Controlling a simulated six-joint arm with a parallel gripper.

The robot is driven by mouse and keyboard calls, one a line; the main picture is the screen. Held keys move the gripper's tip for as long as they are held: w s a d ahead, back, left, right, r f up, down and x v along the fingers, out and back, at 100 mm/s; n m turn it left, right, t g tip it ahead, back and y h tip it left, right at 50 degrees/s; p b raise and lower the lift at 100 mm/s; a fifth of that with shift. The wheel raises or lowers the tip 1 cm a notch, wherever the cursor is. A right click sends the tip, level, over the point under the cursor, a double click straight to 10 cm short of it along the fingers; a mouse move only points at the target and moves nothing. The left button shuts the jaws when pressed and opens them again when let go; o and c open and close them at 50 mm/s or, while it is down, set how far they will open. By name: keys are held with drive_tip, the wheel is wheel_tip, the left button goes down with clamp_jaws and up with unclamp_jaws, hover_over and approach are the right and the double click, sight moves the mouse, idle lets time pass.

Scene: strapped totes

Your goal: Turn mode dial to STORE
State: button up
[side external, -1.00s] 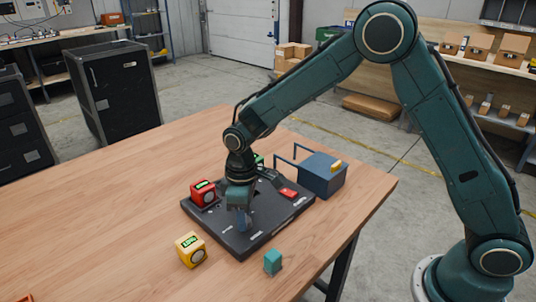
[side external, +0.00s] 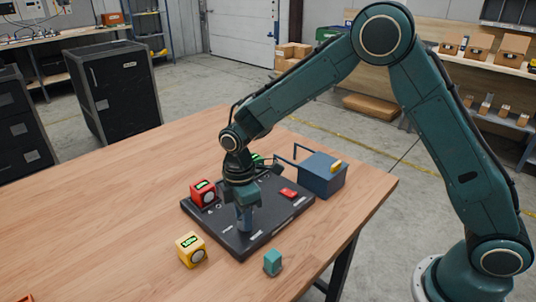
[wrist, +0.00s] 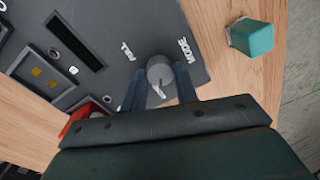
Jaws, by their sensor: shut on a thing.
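The mode dial (wrist: 160,73) is a round grey knob with a pale pointer line, on the dark panel (side external: 263,238) near its front edge. My gripper (wrist: 158,80) points down at the panel, with one finger on each side of the dial, shut on it. In the side view my gripper (side external: 243,221) hides the dial. White labels lie beside the dial in the wrist view, one to its upper left and one to its upper right. The pointer line slants toward the gripper side.
A yellow box (side external: 191,250) and a teal block (side external: 272,262) stand on the table in front. A blue-grey bin (side external: 322,182) is behind right. The table's left side is clear.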

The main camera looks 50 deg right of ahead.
drive_tip(key=shift+r, duration=0.1)
drive_tip(key=o, duration=1)
drive_tip(key=shift+c, duration=0.2)
drive_tip(key=shift+r, duration=0.1)
wheel_tip(320, 180, up, 14)
drive_tip(key=shift+w+f, duration=0.2)
drive_tip(key=shift+w, duration=0.15)
drive_tip(key=shift+d, duration=0.15)
